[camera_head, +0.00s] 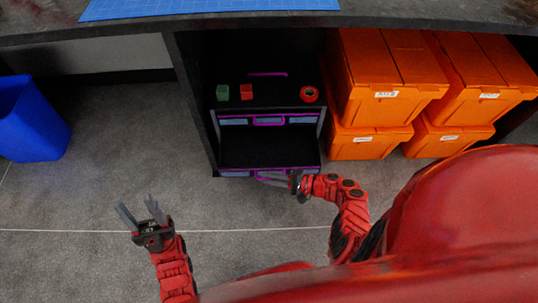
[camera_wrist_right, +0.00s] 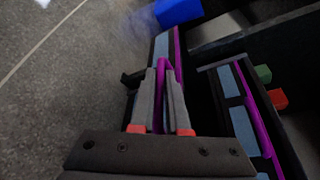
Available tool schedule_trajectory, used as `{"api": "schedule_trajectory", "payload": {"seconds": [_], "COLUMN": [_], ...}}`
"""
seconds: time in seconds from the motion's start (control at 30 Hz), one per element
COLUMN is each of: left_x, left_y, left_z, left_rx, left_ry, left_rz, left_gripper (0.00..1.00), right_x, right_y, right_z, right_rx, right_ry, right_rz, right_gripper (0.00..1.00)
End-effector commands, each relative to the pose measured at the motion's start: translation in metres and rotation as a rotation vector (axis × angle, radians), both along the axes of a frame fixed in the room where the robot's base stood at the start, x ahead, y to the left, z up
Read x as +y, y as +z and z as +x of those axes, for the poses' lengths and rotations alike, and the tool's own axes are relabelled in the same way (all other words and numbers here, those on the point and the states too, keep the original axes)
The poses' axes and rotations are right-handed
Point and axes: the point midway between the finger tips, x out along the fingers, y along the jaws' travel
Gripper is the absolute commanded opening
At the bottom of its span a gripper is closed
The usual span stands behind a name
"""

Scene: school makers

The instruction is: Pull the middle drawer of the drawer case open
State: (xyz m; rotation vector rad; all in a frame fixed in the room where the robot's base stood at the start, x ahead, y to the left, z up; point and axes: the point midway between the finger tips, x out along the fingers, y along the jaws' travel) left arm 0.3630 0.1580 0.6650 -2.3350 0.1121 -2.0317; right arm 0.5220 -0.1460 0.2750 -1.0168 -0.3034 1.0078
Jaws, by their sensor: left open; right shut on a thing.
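The dark drawer case (camera_head: 213,135) stands under the counter, with blue panels and purple handles. Its upper drawer front (camera_head: 235,121) is shut. Below it a drawer (camera_head: 265,150) that looks like the middle one is pulled well out, its dark inside showing empty. My right gripper (camera_head: 268,180) is at this drawer's front. In the right wrist view its fingers (camera_wrist_right: 163,75) are shut around the purple handle (camera_wrist_right: 162,64), one on each side. Anything below the pulled-out drawer is hidden. My left gripper (camera_head: 137,207) is open and empty above the floor at the left.
A green block (camera_head: 222,92), a red block (camera_head: 246,91) and a red ring (camera_head: 309,94) sit on the case. Stacked orange bins (camera_head: 370,95) stand to the right. A blue bin (camera_head: 30,120) stands at the left. The floor (camera_head: 120,165) before the case's left side is clear.

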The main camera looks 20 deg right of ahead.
Motion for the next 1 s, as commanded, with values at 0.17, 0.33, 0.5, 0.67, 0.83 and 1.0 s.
{"api": "schedule_trajectory", "payload": {"seconds": [0.17, 0.33, 0.5, 0.67, 0.83, 1.0], "left_x": [-0.001, -0.001, -0.001, -0.001, -0.001, -0.001], "left_y": [0.012, 0.014, 0.014, 0.014, 0.014, 0.014], "left_z": [0.003, 0.004, 0.004, 0.004, 0.004, 0.004], "left_rx": [0.015, 0.022, 0.024, 0.024, 0.024, 0.024], "left_ry": [-0.002, -0.004, -0.003, -0.003, -0.003, -0.003], "left_rz": [-0.017, -0.025, -0.026, -0.026, -0.026, -0.026], "left_gripper": [0.5, 0.5, 0.5, 0.5, 0.5, 0.5], "right_x": [0.008, 0.01, 0.011, 0.011, 0.011, 0.011], "right_y": [0.002, 0.001, 0.0, -0.001, -0.001, 0.0], "right_z": [-0.027, -0.039, -0.042, -0.042, -0.042, -0.041], "right_rx": [0.0, -0.001, -0.002, -0.002, -0.001, -0.002], "right_ry": [-0.002, -0.002, -0.002, -0.002, -0.002, -0.001], "right_rz": [0.002, -0.001, -0.002, -0.002, -0.001, -0.001], "right_gripper": [0.0, 0.0, 0.0, 0.0, 0.26, 0.26]}}
